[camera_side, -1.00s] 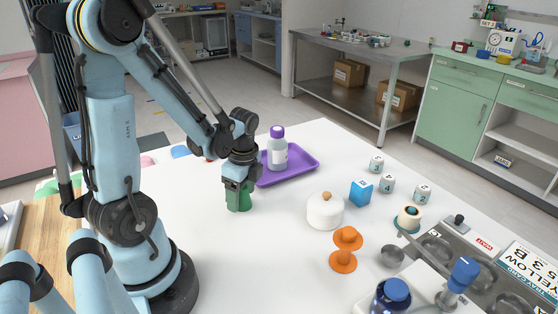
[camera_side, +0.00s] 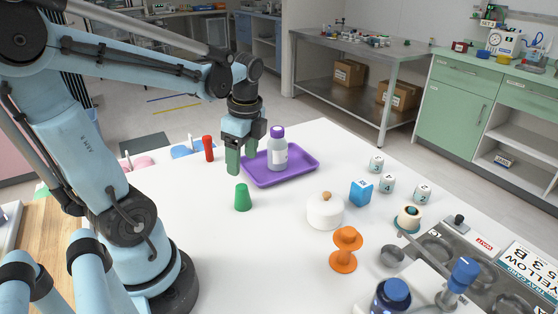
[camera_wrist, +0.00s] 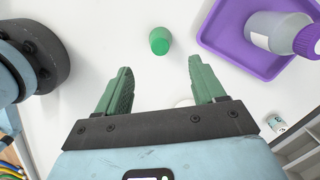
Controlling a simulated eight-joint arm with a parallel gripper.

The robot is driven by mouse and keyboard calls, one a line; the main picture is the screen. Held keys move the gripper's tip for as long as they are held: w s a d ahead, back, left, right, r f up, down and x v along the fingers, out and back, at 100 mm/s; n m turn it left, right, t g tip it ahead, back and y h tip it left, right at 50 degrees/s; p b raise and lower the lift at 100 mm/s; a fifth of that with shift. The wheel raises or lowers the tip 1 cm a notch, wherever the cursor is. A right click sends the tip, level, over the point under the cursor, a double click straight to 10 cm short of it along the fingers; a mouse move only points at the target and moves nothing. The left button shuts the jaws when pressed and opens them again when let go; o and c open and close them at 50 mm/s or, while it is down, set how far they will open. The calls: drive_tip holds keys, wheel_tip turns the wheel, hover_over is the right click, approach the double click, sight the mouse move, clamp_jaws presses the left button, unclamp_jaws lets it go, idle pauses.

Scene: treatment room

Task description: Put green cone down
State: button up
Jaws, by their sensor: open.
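The green cone (camera_side: 243,197) stands upright on the white table, narrow end up, in front of the purple tray. In the wrist view the green cone (camera_wrist: 160,40) lies beyond the fingertips, roughly between the lines of the two fingers. My gripper (camera_side: 242,172) is open and empty, raised above and behind the cone and apart from it. Its two green fingers also show spread in the wrist view, with my gripper (camera_wrist: 160,72) holding nothing between them.
A purple tray (camera_side: 307,165) holding a purple-capped bottle (camera_side: 278,152) is close right of my gripper. A red object (camera_side: 208,148) stands left. A white lidded pot (camera_side: 324,212), an orange spool-like piece (camera_side: 345,250) and a blue cube (camera_side: 361,191) are right. Table left of the cone is clear.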

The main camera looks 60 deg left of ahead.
drive_tip(key=w+d+r+n+t+h, duration=0.1)
drive_tip(key=w+d+n+t, duration=0.3)
drive_tip(key=d+n+t, duration=0.3)
drive_tip(key=shift+d+r+n+t, duration=0.25)
drive_tip(key=shift+d+n+t, duration=0.15)
drive_tip(key=shift+d+n, duration=2.2)
drive_tip(key=shift+d+m, duration=0.4)
drive_tip(key=shift+m, duration=0.1)
